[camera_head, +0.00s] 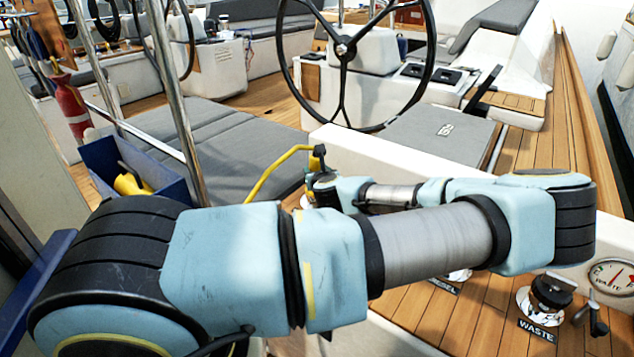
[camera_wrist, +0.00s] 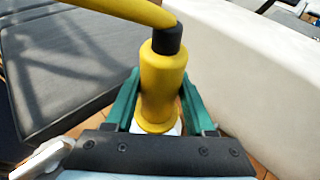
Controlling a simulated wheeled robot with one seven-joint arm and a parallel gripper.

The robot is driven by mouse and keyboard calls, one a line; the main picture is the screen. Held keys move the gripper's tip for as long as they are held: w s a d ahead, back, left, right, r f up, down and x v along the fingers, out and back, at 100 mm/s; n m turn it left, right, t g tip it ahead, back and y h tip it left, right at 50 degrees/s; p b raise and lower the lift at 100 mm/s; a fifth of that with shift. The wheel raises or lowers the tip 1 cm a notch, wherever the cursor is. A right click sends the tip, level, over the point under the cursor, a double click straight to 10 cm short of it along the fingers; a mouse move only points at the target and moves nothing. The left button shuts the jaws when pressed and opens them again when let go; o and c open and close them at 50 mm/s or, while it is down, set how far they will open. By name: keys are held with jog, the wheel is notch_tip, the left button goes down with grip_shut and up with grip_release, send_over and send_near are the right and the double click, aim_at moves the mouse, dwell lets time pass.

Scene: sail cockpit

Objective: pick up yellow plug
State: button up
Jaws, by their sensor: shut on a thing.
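The yellow plug (camera_wrist: 163,85) stands between the green fingers of my gripper (camera_wrist: 160,108) in the wrist view, with a black collar at its top and a thick yellow cable running off to the upper left. My gripper is shut on the plug. A pale part shows just under the plug's lower end; I cannot tell whether the plug touches it. In the head view the yellow cable (camera_head: 272,173) arches from the black collar down to the left, and my arm hides most of the plug and gripper.
A steering wheel (camera_head: 352,50) and white console stand behind. Grey cushions (camera_head: 225,140) lie at left. A steel post (camera_head: 182,110) and a blue box (camera_head: 150,170) with a yellow item are near left. A WASTE deck fitting (camera_head: 550,292) and a gauge (camera_head: 612,278) are at right.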

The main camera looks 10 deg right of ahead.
grip_shut()
dwell(0.4)
notch_tip(320, 180, up, 11)
jog(key=shift+f+b, duration=0.15)
jog(key=shift+b, duration=0.25)
jog(key=shift+r+p, duration=1.15)
jog(key=shift+r, duration=0.05)
